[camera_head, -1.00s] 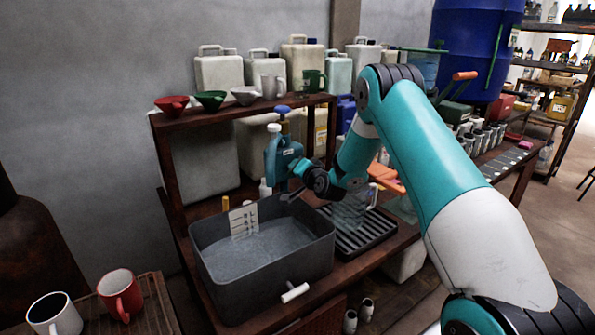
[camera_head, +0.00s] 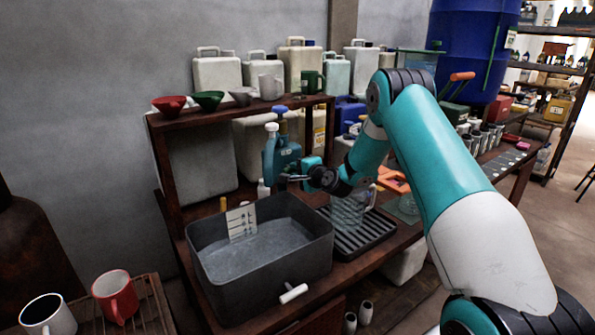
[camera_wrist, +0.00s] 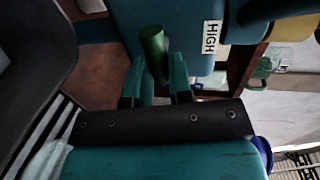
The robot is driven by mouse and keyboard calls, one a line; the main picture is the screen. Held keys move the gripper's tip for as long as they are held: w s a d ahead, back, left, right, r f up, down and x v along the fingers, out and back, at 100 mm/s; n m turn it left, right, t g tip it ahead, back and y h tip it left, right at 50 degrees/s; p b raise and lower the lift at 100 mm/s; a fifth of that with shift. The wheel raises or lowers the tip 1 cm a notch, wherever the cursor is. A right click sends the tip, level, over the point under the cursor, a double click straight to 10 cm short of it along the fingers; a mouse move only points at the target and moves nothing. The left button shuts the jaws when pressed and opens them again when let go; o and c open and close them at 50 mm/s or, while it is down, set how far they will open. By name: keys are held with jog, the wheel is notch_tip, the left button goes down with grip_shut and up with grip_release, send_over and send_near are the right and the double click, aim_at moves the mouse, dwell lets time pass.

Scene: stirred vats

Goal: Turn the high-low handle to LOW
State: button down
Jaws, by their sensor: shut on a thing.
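A teal vat or jug body (camera_head: 284,153) with a blue cap stands behind the grey basin, partly hidden by my wrist. In the wrist view its teal wall (camera_wrist: 190,60) carries a white label reading HIGH (camera_wrist: 211,37). A green rod-like handle (camera_wrist: 153,45) stands out close to the label. My gripper (camera_wrist: 156,82) has one finger on each side of the handle and is shut on it. In the head view my gripper (camera_head: 287,179) is in front of the teal body; the handle is hidden there. No LOW label is visible.
A grey basin (camera_head: 210,285) with liquid and a marked white plate stands below my gripper. A clear jug (camera_head: 346,212) is on a black slatted rack (camera_head: 372,240) to the right. A wooden shelf (camera_head: 230,110) with funnels and mugs rises behind.

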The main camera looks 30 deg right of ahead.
jog(key=shift+d, duration=0.1)
dwell(0.4)
jog(key=c, duration=1)
grip_release()
jog(key=shift+c, duration=0.2)
jog(key=s+r+b, duration=0.3)
jog(key=s+b, duration=0.2)
jog(key=s, duration=1.2)
jog(key=shift+d+r, duration=0.15)
jog(key=shift+d, duration=0.15)
